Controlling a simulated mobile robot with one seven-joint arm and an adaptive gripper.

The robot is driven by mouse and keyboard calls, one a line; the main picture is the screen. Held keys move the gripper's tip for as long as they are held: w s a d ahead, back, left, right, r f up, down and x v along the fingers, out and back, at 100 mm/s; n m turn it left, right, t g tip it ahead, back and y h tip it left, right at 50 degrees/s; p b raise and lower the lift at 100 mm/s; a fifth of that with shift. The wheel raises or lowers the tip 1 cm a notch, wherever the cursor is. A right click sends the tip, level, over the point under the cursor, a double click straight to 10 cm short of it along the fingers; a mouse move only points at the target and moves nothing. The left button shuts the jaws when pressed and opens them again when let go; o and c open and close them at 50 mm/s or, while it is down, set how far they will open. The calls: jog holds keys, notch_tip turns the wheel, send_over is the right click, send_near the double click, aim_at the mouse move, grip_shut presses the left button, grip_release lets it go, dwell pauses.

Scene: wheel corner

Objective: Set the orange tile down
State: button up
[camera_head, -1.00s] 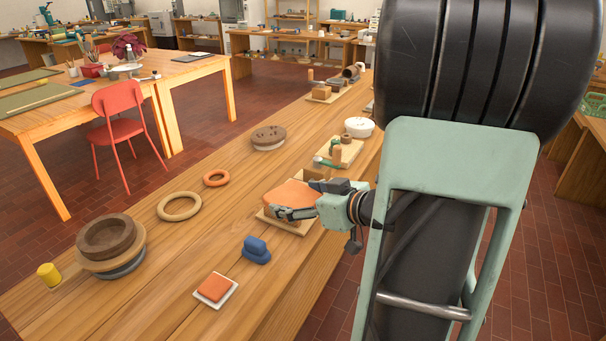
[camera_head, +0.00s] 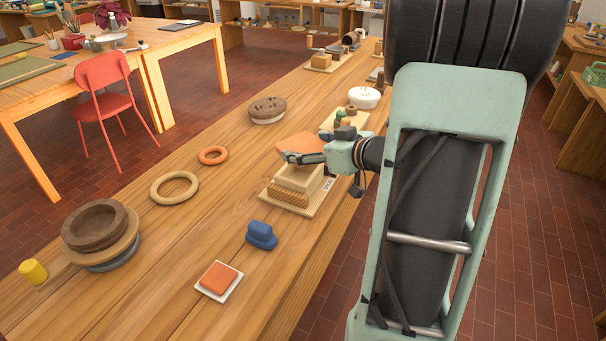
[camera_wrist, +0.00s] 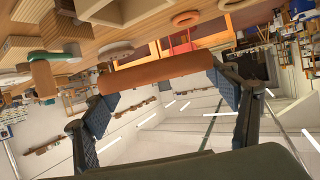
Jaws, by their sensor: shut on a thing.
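My gripper (camera_head: 304,157) is shut on an orange tile (camera_head: 297,143) and holds it up over a stepped stack of pale blocks (camera_head: 297,178). The tile also shows in the wrist view (camera_wrist: 155,73), spanning between the two fingers. The stack stands on a thin wooden board (camera_head: 273,197). The tile looks clear of the stack's top, but the gap is hard to judge. A second orange tile (camera_head: 219,277) lies on a white square (camera_head: 231,291) near the front of the bench.
The long wooden bench (camera_head: 150,295) also carries a blue block pair (camera_head: 261,235), a tan ring (camera_head: 174,187), an orange ring (camera_head: 213,155), stacked brown discs (camera_head: 99,230) and a yellow cylinder (camera_head: 33,271). A white bowl (camera_head: 363,98) stands behind. Bare wood lies left of the board.

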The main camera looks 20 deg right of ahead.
jog(key=w+f+b, duration=0.3)
jog(key=w+d+f+b, duration=0.1)
jog(key=f+b, duration=0.1)
jog(key=shift+w+f, duration=0.2)
jog(key=shift+w, duration=0.05)
jog(key=f+b, duration=0.3)
jog(key=b, duration=0.1)
jog(key=shift+w+f, duration=0.25)
jog(key=shift+f, duration=0.05)
jog(key=shift+r, duration=0.1)
jog(key=o, duration=1.1)
jog(key=shift+f, duration=0.25)
jog(key=shift+c, duration=0.2)
jog(key=o, duration=0.5)
